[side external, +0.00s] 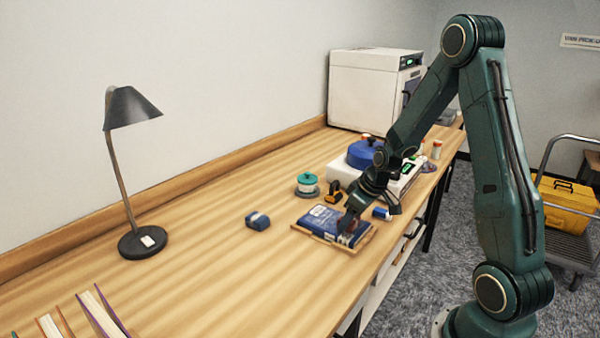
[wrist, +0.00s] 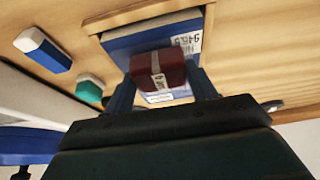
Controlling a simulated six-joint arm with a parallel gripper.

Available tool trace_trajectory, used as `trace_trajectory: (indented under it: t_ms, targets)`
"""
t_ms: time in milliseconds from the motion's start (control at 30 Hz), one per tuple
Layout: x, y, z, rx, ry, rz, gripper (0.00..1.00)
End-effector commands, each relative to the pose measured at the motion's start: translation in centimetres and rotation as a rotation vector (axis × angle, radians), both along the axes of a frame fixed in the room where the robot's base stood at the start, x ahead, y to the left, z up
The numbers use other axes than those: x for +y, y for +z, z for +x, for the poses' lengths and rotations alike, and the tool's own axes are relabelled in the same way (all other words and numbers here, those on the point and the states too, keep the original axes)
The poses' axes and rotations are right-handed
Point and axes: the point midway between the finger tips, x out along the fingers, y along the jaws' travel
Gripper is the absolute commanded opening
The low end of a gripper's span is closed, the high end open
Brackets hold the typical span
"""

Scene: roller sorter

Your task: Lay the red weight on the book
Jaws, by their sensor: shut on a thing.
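The red weight (wrist: 160,68), a dark red block with a pale label band, sits between the two fingers of my gripper (wrist: 160,92) in the wrist view. My gripper is shut on it. The blue book (wrist: 118,42), with a white label, lies flat beneath the weight. In the side view the book (side external: 318,220) lies in a shallow wooden tray (side external: 312,237), and my gripper (side external: 349,226) is low over its right end. The weight is mostly hidden there by the gripper. I cannot tell whether the weight touches the book.
A blue block (side external: 258,221) lies left of the tray, and another blue piece (side external: 382,213) lies right of it. A green-topped spool (side external: 307,184), a yellow item (side external: 335,192) and a white device with a blue pot (side external: 365,153) stand behind. A lamp (side external: 143,240) stands left.

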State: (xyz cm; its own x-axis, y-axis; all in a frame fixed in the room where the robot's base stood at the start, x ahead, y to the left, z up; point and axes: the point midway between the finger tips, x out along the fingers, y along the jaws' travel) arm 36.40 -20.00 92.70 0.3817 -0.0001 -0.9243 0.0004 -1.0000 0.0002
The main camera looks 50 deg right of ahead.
Motion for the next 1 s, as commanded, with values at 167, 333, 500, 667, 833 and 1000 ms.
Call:
trace_trajectory:
  t_ms: [167,333,500,667,833,1000]
  targets:
    - [-0.03,0.09,0.07,-0.003,0.001,-0.001,0.17]
    - [-0.03,-0.17,0.06,-0.002,0.0,-0.001,0.17]
    - [-0.01,-0.3,0.01,0.0,0.0,0.0,0.78]
    - [0.0,-0.29,0.0,0.0,0.0,0.0,0.78]
    - [-0.01,-0.22,0.01,-0.001,0.0,0.0,0.78]
    - [-0.03,0.26,-0.05,-0.001,0.0,-0.001,0.78]
